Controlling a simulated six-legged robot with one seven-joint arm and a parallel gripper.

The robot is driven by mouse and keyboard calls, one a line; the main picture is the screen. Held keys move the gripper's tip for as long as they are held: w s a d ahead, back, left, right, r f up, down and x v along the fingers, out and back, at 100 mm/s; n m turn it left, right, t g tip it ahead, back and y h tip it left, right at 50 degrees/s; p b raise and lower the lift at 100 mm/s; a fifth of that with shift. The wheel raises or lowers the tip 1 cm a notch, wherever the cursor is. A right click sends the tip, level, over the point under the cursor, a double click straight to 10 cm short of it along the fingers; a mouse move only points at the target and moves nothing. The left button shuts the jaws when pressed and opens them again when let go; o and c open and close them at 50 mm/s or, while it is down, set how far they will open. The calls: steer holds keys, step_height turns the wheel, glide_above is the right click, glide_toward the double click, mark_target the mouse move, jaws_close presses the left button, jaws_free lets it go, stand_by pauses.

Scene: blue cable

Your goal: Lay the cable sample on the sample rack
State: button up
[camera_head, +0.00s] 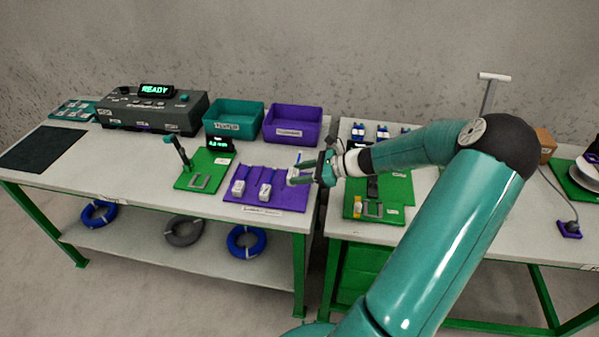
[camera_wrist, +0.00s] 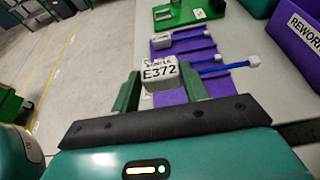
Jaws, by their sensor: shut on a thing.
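The sample rack is a purple slotted board (camera_head: 284,207) at the front right of the left bench; part of it also shows in the wrist view (camera_wrist: 200,43). Two white blocks, one to the left (camera_head: 238,187) and one nearer the middle (camera_head: 264,192), lie on it. My gripper (camera_head: 297,174) is at the rack's right side. In the wrist view my gripper (camera_wrist: 160,88) is shut on the cable sample, whose white block (camera_wrist: 160,72) reads "E372" between the green fingers. Blue cable with a white end (camera_wrist: 252,61) shows beyond it. Whether the held sample touches the rack, I cannot tell.
A teal bin (camera_head: 233,118) and a purple bin (camera_head: 292,122) stand behind the rack. A green board with a small stand (camera_head: 203,178) lies to its left. A gap separates this bench from the right bench, where another green board (camera_head: 378,203) lies.

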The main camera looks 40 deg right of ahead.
steer(key=shift+w+f, duration=0.2)
steer(key=shift+f, duration=0.15)
glide_above(301, 201)
steer(key=shift+f, duration=2.55)
steer(key=shift+f, duration=1.5)
steer(key=o, duration=1.2)
steer(key=shift+c, duration=0.2)
